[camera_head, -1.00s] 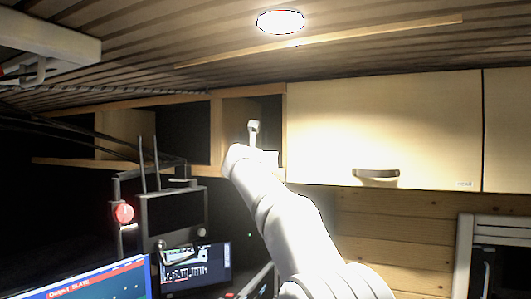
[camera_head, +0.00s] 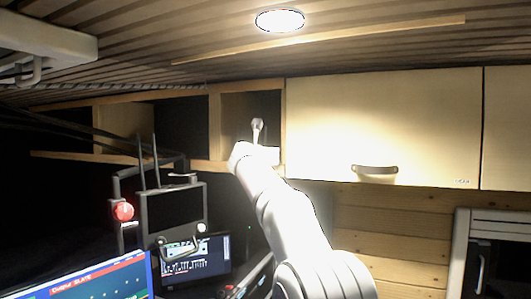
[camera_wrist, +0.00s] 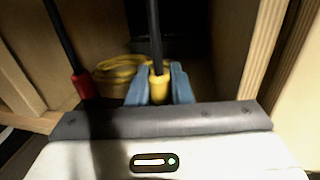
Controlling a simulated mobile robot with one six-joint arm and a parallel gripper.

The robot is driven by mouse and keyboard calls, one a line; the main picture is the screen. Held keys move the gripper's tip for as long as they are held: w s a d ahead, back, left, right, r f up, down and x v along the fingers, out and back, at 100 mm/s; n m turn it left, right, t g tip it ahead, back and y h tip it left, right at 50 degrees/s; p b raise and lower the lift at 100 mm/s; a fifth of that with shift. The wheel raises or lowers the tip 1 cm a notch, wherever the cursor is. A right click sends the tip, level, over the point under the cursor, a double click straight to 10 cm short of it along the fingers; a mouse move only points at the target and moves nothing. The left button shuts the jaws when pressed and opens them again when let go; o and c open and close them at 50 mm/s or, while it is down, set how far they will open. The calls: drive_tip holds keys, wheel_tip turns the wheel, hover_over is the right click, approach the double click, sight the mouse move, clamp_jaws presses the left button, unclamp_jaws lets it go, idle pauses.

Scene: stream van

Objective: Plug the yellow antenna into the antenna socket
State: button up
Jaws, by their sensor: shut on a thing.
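In the wrist view my gripper (camera_wrist: 159,88) has its two blue-grey fingers closed around the yellow base of the yellow antenna (camera_wrist: 159,87). The antenna's dark rod rises from the yellow base and leaves the top of the picture. The antenna stands about upright between the fingers. In the head view my arm reaches up to an open wooden cubby, and my gripper itself is hidden behind my wrist. I cannot make out the antenna socket in either view.
A red-based antenna (camera_wrist: 82,88) stands left of my gripper in the wrist view, with a yellow coil (camera_wrist: 115,72) behind. Wooden cubby walls (camera_wrist: 262,55) flank the space. A closed cabinet door (camera_head: 385,130) is right of my arm, screens (camera_head: 195,258) below left.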

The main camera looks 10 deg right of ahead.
sight(265, 141)
clamp_jaws()
drive_tip(key=shift+r, duration=0.15)
drive_tip(key=shift+r, duration=0.25)
wheel_tip(265, 141, up, 3)
drive_tip(key=shift+f+p, duration=0.1)
drive_tip(key=shift+p, duration=0.65)
drive_tip(key=b+v, duration=0.7)
drive_tip(key=v, duration=1)
drive_tip(key=w+a+r+n+y+p, duration=0.1)
drive_tip(key=a+y+p, duration=0.1)
drive_tip(key=a, duration=0.5)
drive_tip(key=w+a+r+n+t+y+p, duration=0.1)
drive_tip(key=w+a+n+y+p, duration=0.1)
drive_tip(key=a+p, duration=0.3)
drive_tip(key=shift+a, duration=1)
drive_tip(key=shift+w+f, duration=0.1)
